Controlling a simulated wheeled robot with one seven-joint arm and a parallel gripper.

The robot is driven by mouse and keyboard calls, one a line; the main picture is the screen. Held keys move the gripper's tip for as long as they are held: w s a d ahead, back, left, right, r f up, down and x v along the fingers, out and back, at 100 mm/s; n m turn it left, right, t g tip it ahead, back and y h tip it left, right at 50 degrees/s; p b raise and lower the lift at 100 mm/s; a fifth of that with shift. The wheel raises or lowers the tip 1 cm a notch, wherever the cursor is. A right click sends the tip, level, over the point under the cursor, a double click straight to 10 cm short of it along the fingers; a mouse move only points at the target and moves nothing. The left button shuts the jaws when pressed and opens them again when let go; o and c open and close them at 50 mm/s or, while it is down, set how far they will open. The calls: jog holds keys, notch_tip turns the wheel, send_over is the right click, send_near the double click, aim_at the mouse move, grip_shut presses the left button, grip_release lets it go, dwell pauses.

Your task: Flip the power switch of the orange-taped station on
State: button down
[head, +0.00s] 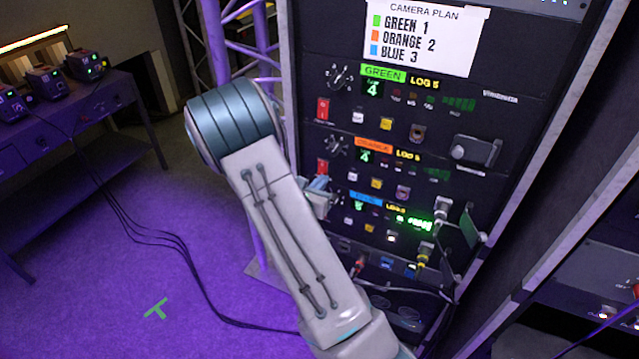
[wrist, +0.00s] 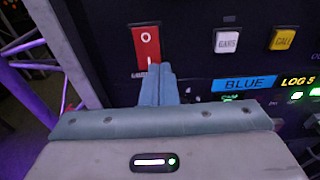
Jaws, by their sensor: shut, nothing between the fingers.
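The orange-taped station shows its orange label (head: 373,146) in the middle row of the rack. Its red power switch (head: 322,167) is at the row's left end. In the wrist view the red switch (wrist: 146,45) carries an O at the top and an I at the bottom. My gripper (wrist: 158,68) is shut and empty, its fingertips over the lower end of the switch; I cannot tell whether they touch it. In the head view my gripper (head: 319,184) is just below the switch, partly hidden by my arm. Which way the rocker is tilted is unclear.
The green-taped station (head: 383,73) is above, with its own red switch (head: 322,108). The blue-taped station (head: 366,199) is below, with plugs and cables at its right. A CAMERA PLAN sheet (head: 424,38) hangs above. A table (head: 80,120) stands at the left.

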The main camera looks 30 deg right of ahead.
jog(key=s+a+f+b, duration=0.2)
jog(key=s+a+b, duration=0.2)
jog(key=s+a, duration=0.4)
jog(key=a, duration=0.2)
jog(key=shift+s+a+h+b, duration=0.15)
jog(key=shift+a+h+b, duration=0.15)
jog(key=shift+a, duration=0.1)
jog(key=shift+d, duration=0.1)
dwell(0.3)
jog(key=s+d+r+m+g+y, duration=0.2)
jog(key=s+r+m+g, duration=0.1)
jog(key=s+m+g, duration=0.4)
jog(key=s+d+r+m+g+y, duration=0.2)
jog(key=s+d+m+g, duration=0.15)
jog(key=s+m, duration=0.5)
jog(key=s+a+r+m+t+y, duration=0.1)
jog(key=a+r+m+y, duration=0.2)
jog(key=a+m+y, duration=0.1)
jog(key=s+a+r+m+t+y, duration=0.1)
jog(key=a+r+m+t+y, duration=0.1)
jog(key=a+m+y, duration=0.3)
jog(key=a+r+m, duration=0.1)
jog(key=a, duration=0.1)
jog(key=shift+a+r+y, duration=0.3)
jog(key=shift+a+r, duration=0.05)
